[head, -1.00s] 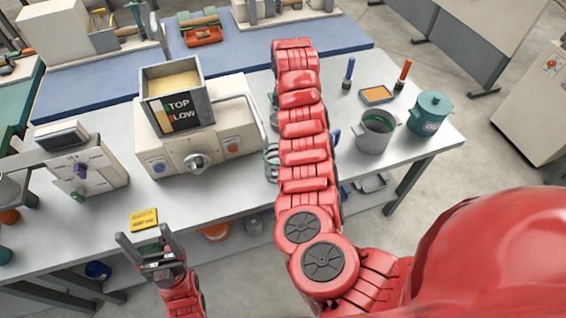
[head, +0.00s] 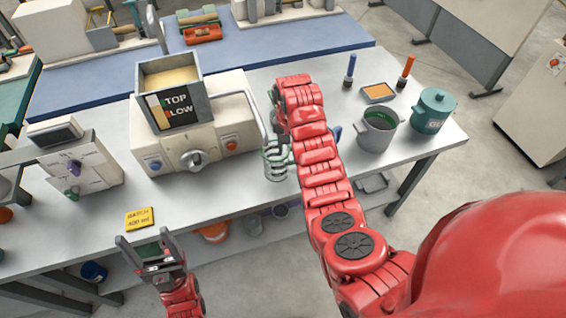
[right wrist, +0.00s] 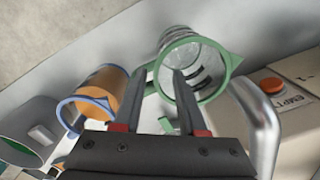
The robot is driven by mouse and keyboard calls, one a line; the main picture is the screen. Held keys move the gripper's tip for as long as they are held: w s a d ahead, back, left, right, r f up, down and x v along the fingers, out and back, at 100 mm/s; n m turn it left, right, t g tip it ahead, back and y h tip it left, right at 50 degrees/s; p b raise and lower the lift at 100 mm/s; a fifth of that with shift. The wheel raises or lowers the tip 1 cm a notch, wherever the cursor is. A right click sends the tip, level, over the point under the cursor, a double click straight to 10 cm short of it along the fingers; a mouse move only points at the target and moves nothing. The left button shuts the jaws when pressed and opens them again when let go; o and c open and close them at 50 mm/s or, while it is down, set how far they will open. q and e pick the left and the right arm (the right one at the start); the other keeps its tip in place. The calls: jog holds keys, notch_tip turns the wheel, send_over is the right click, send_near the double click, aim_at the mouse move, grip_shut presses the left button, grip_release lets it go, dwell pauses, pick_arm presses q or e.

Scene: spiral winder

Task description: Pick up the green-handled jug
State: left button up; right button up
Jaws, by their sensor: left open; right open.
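The clear jug with a green rim and green handle parts (right wrist: 203,52) is in the right wrist view. My right gripper (right wrist: 160,74) is open and empty there. Its right finger overlaps the jug's mouth in the picture, and its left finger lies beside the rim. I cannot tell whether they touch. In the head view the jug (head: 277,165) stands on the table below the machine's bent pipe, just left of my right arm. My right gripper (head: 277,95) is partly hidden there by its own wrist. My left gripper (head: 146,241) is open and empty at the table's front edge.
A blue-rimmed jug with orange contents (right wrist: 98,97) stands close beside the green one. The metal pipe (right wrist: 265,125) is near on the other side. A grey pot (head: 376,138) and a teal lidded pot (head: 432,112) stand at the right. A yellow card (head: 140,218) lies front left.

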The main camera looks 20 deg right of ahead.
notch_tip(320, 180, down, 3)
jog(key=p, duration=0.2)
jog(key=shift+f+p, duration=0.2)
jog(key=shift+p, duration=0.2)
jog(key=shift+f, duration=0.75)
grip_shut()
dwell(0.5)
